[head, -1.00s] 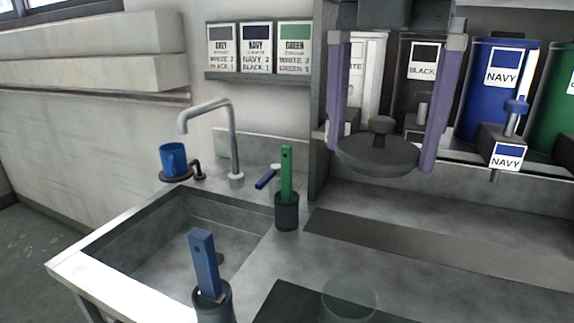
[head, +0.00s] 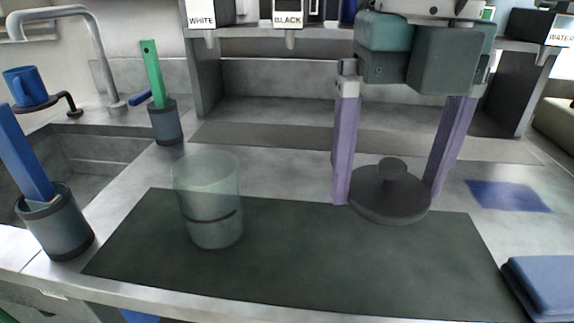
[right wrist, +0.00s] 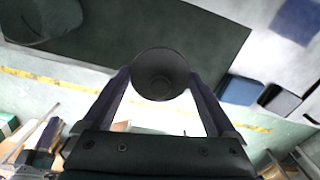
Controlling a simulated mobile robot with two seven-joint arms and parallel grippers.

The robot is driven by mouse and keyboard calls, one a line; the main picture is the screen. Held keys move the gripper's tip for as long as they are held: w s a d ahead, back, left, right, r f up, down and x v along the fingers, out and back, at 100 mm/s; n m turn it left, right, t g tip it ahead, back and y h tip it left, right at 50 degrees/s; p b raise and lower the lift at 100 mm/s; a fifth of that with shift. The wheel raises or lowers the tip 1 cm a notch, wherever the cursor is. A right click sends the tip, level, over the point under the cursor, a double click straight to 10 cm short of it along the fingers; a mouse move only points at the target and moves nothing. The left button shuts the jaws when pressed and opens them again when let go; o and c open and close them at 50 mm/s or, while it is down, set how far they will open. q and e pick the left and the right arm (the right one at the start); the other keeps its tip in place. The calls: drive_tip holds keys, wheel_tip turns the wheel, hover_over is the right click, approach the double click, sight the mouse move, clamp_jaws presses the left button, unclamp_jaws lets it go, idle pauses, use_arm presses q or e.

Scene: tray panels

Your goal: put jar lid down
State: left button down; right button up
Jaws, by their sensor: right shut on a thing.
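The jar lid (head: 390,207) is a dark grey disc with a knob on top. My right gripper (head: 387,192) is shut on it, with one purple finger on either side of its rim. The lid is level, knob up, low over the right part of the dark mat (head: 290,270); I cannot tell whether it touches the mat. In the right wrist view the lid (right wrist: 160,75) sits between the fingertips. The clear jar (head: 207,195) stands upright and open on the mat's left part, apart from the lid. My left gripper is not in view.
A cup with a blue handle (head: 58,230) and one with a green handle (head: 166,122) stand by the sink at left. A folded blue cloth (head: 545,283) lies at the right edge, and a flat blue patch (head: 508,196) behind it. The mat's middle is clear.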

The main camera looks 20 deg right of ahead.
sight(394, 162)
wheel_tip(394, 162, down, 9)
drive_tip(key=shift+r+b, duration=0.1)
drive_tip(key=shift+b, duration=0.8)
drive_tip(key=o, duration=1)
drive_tip(key=shift+r, duration=0.3)
wheel_tip(394, 162, up, 12)
drive_tip(key=p, duration=0.3)
drive_tip(key=shift+f, duration=0.25)
